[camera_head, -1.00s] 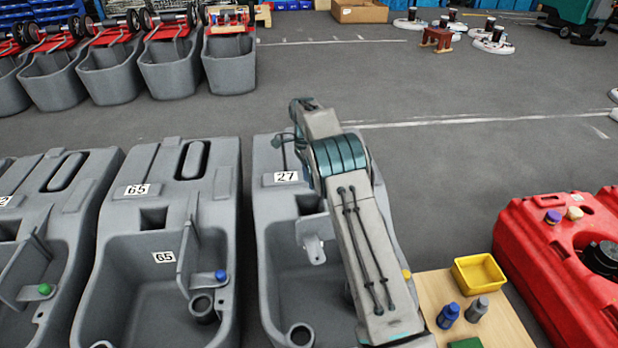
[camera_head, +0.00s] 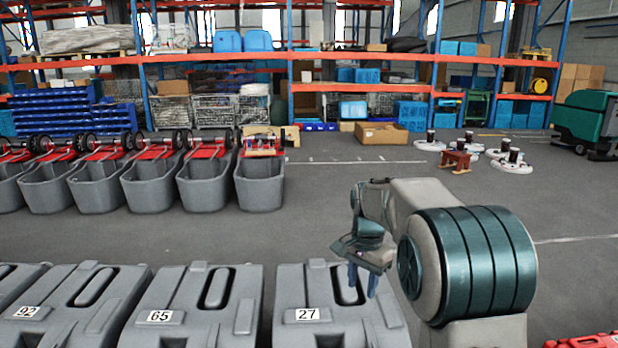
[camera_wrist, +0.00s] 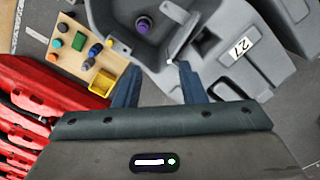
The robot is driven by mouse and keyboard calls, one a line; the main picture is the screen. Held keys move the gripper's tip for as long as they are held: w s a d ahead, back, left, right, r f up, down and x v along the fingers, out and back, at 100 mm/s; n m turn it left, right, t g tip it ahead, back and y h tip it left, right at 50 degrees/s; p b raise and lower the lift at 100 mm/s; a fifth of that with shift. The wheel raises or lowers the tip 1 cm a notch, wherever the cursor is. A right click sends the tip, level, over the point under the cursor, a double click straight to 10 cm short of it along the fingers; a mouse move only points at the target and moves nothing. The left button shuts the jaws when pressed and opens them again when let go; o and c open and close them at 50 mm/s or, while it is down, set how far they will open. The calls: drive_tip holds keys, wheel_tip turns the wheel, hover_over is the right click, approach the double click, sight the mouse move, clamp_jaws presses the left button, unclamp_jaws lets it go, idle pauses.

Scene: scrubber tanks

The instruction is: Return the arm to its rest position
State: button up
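My gripper (camera_head: 362,285) hangs from my raised, folded arm over the rear part of the grey tank labelled 27 (camera_head: 285,295) in the head view. Its fingers point down. In the wrist view, the two blue fingers of my gripper (camera_wrist: 158,70) stand apart with nothing between them. The tank with label 27 (camera_wrist: 205,65) lies beyond the fingertips there. A purple cap (camera_wrist: 144,24) sits inside its basin; whether it is fitted on an opening I cannot tell.
A wooden board (camera_wrist: 75,58) with a yellow bin (camera_wrist: 101,83) and several small bottles and caps lies beside the tank. Red tanks (camera_wrist: 50,120) are nearby. Tank 65 (camera_head: 190,290) stands left of tank 27. Open floor (camera_head: 330,200) separates these from the grey bins (camera_head: 205,185) and shelving behind.

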drive_tip(key=s+d+r+n+t+p, duration=0.1)
drive_tip(key=s+r+n+p, duration=0.3)
drive_tip(key=s, duration=0.9)
drive_tip(key=s+d+r+n+t+p, duration=0.1)
drive_tip(key=s+r+n+p, duration=0.3)
drive_tip(key=s, duration=1)
wheel_tip(320, 180, up, 5)
drive_tip(key=p, duration=0.3)
drive_tip(key=shift+s+d+n+t+p, duration=0.3)
drive_tip(key=shift+d+t+p, duration=0.1)
